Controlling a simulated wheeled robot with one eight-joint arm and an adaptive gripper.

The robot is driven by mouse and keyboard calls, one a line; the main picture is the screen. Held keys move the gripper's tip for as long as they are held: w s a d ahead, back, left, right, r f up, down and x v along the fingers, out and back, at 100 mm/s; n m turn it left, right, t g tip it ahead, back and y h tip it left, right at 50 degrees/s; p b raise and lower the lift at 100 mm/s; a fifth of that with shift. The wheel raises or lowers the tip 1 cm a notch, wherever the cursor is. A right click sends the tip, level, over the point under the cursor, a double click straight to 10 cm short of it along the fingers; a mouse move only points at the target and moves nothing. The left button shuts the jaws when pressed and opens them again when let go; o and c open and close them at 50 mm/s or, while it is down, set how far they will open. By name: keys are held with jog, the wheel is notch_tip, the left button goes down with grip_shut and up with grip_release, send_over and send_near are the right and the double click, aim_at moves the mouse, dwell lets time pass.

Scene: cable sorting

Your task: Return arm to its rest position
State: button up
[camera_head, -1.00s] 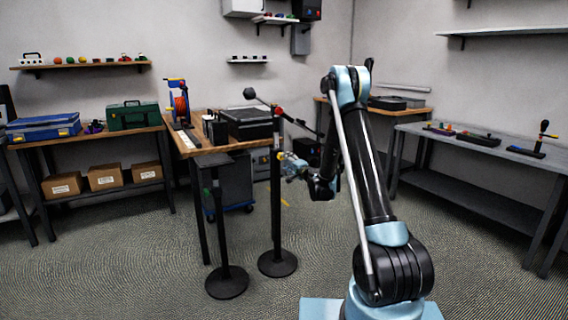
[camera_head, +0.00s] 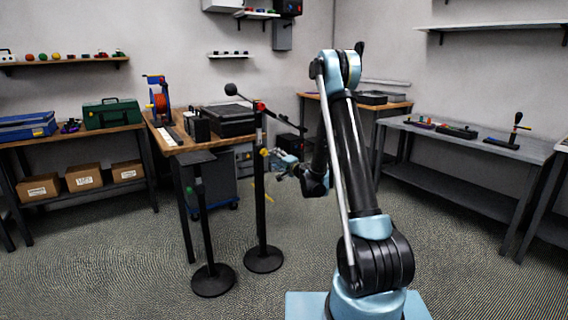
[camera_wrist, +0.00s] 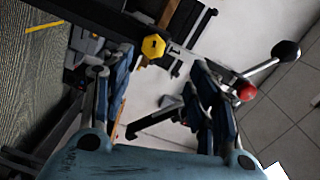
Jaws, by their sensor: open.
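My arm stands right of centre in the head view, its upper link raised and its forearm folded down on the far side. My gripper (camera_head: 280,166) is at the end of it, small and partly hidden, just right of a tall black post. In the wrist view my gripper (camera_wrist: 162,90) shows its two blue-grey fingers spread apart with nothing held between them. A yellow knob (camera_wrist: 153,46) shows beyond the gap, near the left finger. A red ball (camera_wrist: 245,90) and a black ball (camera_wrist: 286,50) on a rod lie beyond the right finger.
Two black posts on round bases (camera_head: 263,259) (camera_head: 212,280) stand left of my arm. Behind them is a wooden table (camera_head: 165,137) with a black case (camera_head: 227,120) and an orange reel (camera_head: 160,103). A grey bench (camera_head: 470,147) runs along the right. Floor between is clear.

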jog(key=s+d+r+n+g+h, duration=0.1)
jog(key=s+d+r+n+g, duration=0.15)
jog(key=s, duration=0.45)
jog(key=s+d+r+n+g, duration=0.1)
jog(key=s+r+n+g, duration=0.15)
jog(key=s, duration=0.45)
jog(key=s+d+r+n+g+h, duration=0.15)
jog(key=s+r, duration=0.25)
jog(key=s, duration=0.4)
jog(key=s+d+f+g+h, duration=0.2)
jog(key=s+d, duration=0.4)
jog(key=s, duration=0.5)
jog(key=s+d+f+n+g+h, duration=0.1)
jog(key=s+d+f+h, duration=0.2)
jog(key=s, duration=0.8)
jog(key=s+d+f+n+g+h, duration=0.1)
jog(key=s+d+f+g+h, duration=0.1)
jog(key=s+d+f, duration=0.4)
jog(key=s+d+h, duration=0.1)
jog(key=s+d, duration=0.4)
jog(key=s, duration=0.1)
jog(key=shift+d+g, duration=0.15)
jog(key=shift+g, duration=0.2)
jog(key=shift+w+f, duration=0.2)
jog(key=shift+w, duration=0.3)
